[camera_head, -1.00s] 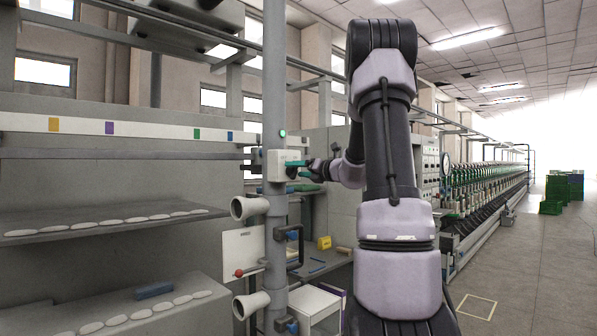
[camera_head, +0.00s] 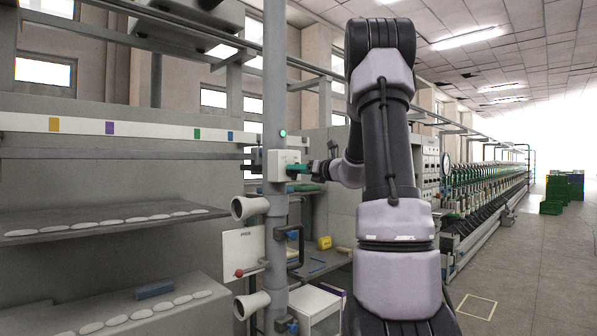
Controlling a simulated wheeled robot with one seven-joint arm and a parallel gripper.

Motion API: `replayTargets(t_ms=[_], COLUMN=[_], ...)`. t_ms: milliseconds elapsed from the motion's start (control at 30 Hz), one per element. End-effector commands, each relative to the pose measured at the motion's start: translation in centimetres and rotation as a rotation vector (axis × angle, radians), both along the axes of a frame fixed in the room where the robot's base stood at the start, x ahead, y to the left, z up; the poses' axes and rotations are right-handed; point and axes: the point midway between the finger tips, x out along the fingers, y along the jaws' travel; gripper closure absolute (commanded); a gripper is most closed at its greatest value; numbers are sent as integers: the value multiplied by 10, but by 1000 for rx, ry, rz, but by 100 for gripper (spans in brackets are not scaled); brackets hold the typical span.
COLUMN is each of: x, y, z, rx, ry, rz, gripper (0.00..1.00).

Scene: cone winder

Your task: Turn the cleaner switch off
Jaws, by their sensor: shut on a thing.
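A pale switch box (camera_head: 276,161) is mounted on the grey vertical post, with a lit green lamp (camera_head: 283,133) above it. My gripper (camera_head: 294,170) reaches in from the right, with its teal fingers at the right part of the box's front. The fingers are close together, shut on the small cleaner switch there. The switch itself is hidden by the fingers and too small to make out, so its position cannot be told.
A bench with a yellow item (camera_head: 324,242) stands behind.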

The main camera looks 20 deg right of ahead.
Motion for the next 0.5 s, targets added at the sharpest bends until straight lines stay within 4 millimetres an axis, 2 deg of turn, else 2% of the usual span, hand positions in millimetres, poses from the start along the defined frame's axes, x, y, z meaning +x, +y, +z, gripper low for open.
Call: replayTargets(t_ms=[500], x=[-1], y=[3], z=[0], rx=[-450], ry=[-164], rz=[0], gripper=[100])
